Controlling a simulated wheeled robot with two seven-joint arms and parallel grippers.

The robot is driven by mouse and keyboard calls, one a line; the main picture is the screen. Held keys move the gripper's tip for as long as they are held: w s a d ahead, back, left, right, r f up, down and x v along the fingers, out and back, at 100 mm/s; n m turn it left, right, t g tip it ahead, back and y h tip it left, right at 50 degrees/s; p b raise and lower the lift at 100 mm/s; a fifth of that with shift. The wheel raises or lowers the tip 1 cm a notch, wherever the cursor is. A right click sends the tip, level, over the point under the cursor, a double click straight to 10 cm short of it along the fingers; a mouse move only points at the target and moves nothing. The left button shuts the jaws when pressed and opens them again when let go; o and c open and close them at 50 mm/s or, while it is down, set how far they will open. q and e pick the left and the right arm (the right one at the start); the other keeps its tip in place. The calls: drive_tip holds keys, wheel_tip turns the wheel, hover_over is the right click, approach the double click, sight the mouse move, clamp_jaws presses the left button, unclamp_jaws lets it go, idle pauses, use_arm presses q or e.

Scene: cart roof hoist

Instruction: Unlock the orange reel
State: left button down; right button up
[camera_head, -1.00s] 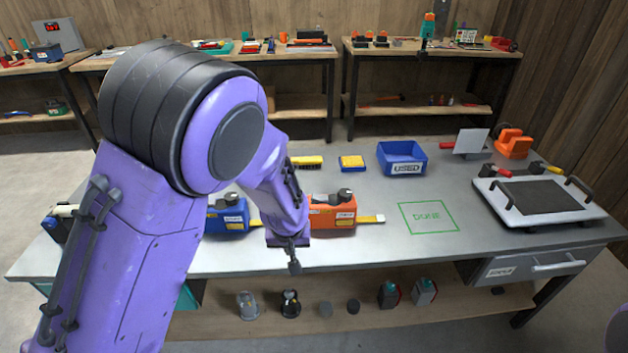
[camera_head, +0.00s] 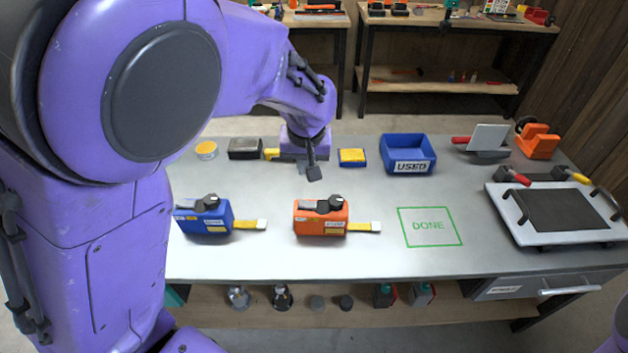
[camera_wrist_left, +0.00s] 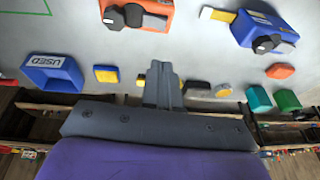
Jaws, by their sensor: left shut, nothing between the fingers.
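The reel also shows at the top of the left wrist view (camera_wrist_left: 150,18). My left gripper (camera_head: 314,175) is behind the reel, over the bench's far part and apart from it. Its fingers (camera_wrist_left: 163,82) are together and empty. My right gripper is out of view.
A similar blue reel (camera_head: 208,222) stands left of the orange one. A blue USED bin (camera_head: 408,148) and a yellow-and-blue block (camera_head: 352,157) stand at the back. A green DONE square (camera_head: 430,241) is clear. A tray with a dark pad (camera_head: 553,210) is at right.

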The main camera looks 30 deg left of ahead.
sight(301, 202)
use_arm(q)
drive_tip(key=x, duration=0.4)
drive_tip(key=p+x, duration=0.1)
drive_tip(key=x, duration=0.3)
drive_tip(key=s+x, duration=0.1)
drive_tip(key=x, duration=0.3)
drive_tip(key=shift+f, duration=0.5)
drive_tip(key=shift+s+f, duration=0.1)
drive_tip(key=shift+f, duration=0.3)
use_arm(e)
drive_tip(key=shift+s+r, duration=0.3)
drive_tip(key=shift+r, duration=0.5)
